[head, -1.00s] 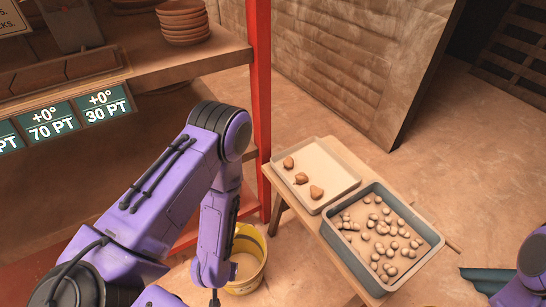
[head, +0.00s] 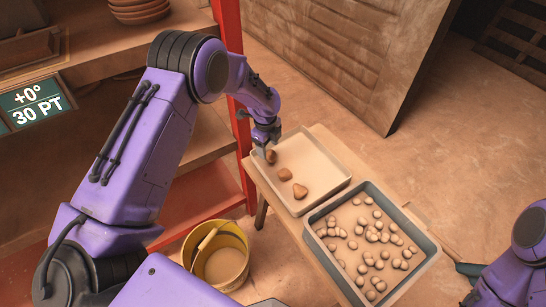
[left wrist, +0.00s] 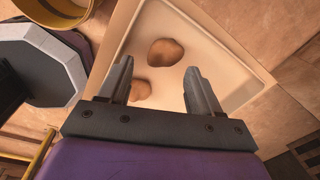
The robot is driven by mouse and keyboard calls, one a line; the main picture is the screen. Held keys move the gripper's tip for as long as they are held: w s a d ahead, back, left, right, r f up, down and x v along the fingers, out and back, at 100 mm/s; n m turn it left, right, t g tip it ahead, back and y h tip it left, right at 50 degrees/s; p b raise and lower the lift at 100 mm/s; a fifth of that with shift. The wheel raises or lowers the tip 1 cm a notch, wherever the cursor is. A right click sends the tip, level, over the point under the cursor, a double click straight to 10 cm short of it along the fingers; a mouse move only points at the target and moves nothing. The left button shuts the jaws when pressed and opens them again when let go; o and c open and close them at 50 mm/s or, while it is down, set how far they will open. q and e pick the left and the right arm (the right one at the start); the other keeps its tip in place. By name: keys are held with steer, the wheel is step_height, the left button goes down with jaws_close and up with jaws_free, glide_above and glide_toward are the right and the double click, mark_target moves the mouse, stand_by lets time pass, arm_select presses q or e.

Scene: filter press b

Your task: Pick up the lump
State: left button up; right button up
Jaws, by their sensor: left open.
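Three brown lumps lie in the cream tray: one at the far left (head: 271,156), a middle one (head: 285,174) and a near one (head: 300,191). My left gripper (head: 264,150) is over the tray's far left corner, right by the far lump and partly in front of it. In the left wrist view the jaws (left wrist: 158,72) are open and empty. One lump (left wrist: 165,52) shows just beyond the fingertips, and another (left wrist: 140,90) shows between the fingers, nearer the left one. I cannot tell their height gap.
The cream tray (head: 335,186) and a grey bin (head: 424,240) of several pale balls stand on a low wooden bench. A yellow bucket (head: 243,232) is on the floor, left of the bench. A red shelf post (head: 229,30) stands close behind my left arm.

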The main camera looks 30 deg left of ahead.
mark_target(270, 154)
arm_select(q)
steer(key=f, duration=0.3)
steer(key=w+f, duration=0.1)
steer(key=f, duration=0.2)
steer(key=shift+w+d+f, duration=0.1)
steer(key=shift+f, duration=0.1)
steer(key=c, duration=0.9)
steer(key=shift+o, duration=0.2)
